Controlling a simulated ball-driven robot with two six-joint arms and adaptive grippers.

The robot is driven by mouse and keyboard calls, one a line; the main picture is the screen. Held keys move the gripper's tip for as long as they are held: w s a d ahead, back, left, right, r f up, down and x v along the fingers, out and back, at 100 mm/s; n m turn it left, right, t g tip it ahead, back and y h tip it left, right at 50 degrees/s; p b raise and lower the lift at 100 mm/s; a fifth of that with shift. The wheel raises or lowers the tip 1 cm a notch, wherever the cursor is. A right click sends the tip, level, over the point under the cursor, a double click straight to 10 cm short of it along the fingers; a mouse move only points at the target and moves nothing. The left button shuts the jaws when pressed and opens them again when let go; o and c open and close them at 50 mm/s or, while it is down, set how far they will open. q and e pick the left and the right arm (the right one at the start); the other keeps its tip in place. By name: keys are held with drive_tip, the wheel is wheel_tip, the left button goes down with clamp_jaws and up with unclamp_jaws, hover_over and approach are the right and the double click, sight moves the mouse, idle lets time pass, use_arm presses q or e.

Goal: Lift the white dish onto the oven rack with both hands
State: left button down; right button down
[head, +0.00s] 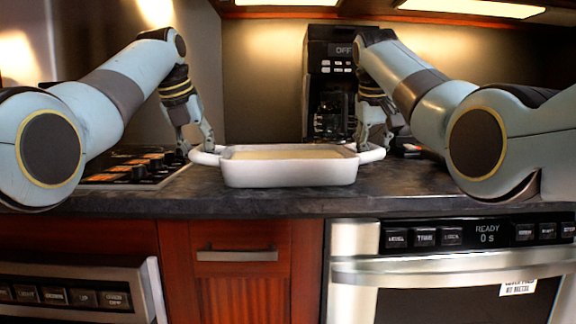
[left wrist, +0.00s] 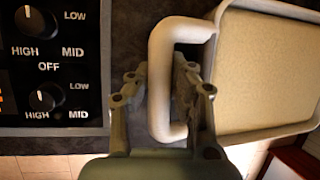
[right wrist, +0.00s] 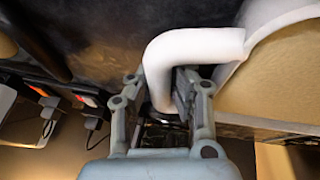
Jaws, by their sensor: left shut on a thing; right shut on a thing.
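The white dish (head: 288,172) is a rectangular pan with a loop handle at each end and a beige filling. In the head view it is at the front of the dark counter, looking level; I cannot tell whether it touches the counter. My left gripper (head: 196,150) is shut on its left handle, which shows between the fingers in the left wrist view (left wrist: 165,80). My right gripper (head: 372,148) is shut on its right handle, which shows in the right wrist view (right wrist: 190,52). No oven rack is visible.
A cooktop with knobs (head: 135,168) is left of the dish. A black coffee machine (head: 332,85) stands behind it. Below the counter are a wooden cabinet (head: 240,265), a steel oven front (head: 450,270) at right and another appliance (head: 75,290) at left, both looking closed.

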drive_tip(key=shift+d, duration=0.1)
